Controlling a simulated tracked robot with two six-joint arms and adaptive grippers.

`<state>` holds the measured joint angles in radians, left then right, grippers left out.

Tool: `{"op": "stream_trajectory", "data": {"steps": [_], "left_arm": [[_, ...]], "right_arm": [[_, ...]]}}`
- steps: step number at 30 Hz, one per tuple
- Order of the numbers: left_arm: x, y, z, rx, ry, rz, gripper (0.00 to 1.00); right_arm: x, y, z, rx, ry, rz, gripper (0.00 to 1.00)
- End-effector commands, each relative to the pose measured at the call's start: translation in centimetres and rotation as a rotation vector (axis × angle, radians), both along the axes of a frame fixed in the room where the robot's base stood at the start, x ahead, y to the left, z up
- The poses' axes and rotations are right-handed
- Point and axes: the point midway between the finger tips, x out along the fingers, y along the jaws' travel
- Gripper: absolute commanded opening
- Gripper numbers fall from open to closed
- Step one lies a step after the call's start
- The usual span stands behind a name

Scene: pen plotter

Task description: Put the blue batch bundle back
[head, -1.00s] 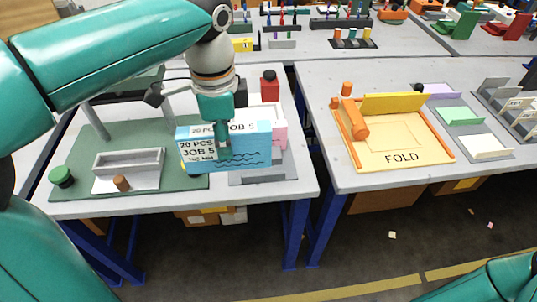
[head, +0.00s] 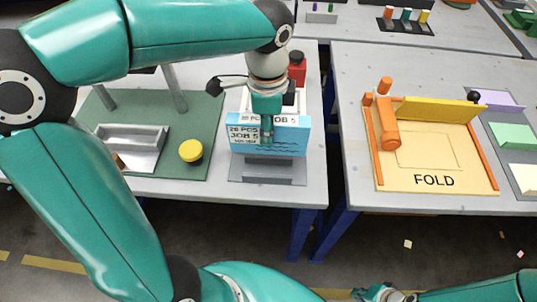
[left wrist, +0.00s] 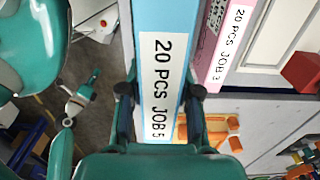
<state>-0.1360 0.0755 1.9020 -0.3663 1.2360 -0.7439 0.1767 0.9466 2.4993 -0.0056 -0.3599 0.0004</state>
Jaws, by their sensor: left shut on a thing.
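The blue batch bundle (head: 270,148), with white "20 PCS JOB 5" labels, is held upright above or at the grey rack (head: 268,171). Whether it touches the rack is unclear. My left gripper (head: 267,138) is shut on its upper edge from above. In the left wrist view the fingers (left wrist: 160,105) straddle the blue bundle (left wrist: 165,15). A pink bundle (left wrist: 222,45) labelled "20 PCS JOB 3" stands beside it there; the blue one mostly hides it in the head view. My right gripper (head: 385,292) is low at the bottom edge, its jaws unclear.
A green mat (head: 205,115) with a grey tray (head: 130,145) and a yellow button (head: 191,151) lies left of the rack. A red container (head: 297,68) stands behind. A gap separates this table from the table with the orange FOLD board (head: 440,165).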

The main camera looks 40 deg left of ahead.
Motion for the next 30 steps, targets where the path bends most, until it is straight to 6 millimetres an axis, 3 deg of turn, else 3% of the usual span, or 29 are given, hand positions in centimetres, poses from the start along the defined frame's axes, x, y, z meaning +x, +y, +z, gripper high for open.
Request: {"op": "stream_trajectory", "data": {"steps": [1, 6, 13, 19, 30], "left_arm": [[-0.1, 0.0, -1.6, 0.001, 0.006, -0.001, 0.00], [0.0, -0.1, -4.7, 0.000, 0.002, -0.005, 0.00], [0.1, -0.2, -6.4, 0.001, 0.001, -0.007, 0.00], [0.1, -0.3, -9.2, 0.000, 0.004, -0.008, 0.00], [0.2, -0.3, -10.0, 0.000, -0.002, -0.009, 0.00]], "right_arm": [[0.0, 0.0, -0.4, 0.000, 0.000, 0.000, 0.00], [0.0, 0.0, -0.7, 0.000, 0.000, 0.000, 0.00], [0.0, 0.0, -0.8, 0.000, -0.001, 0.000, 0.00], [0.0, 0.0, -1.2, 0.000, -0.001, 0.000, 0.00], [0.0, 0.0, -1.3, 0.000, -0.001, 0.000, 0.00]]}}
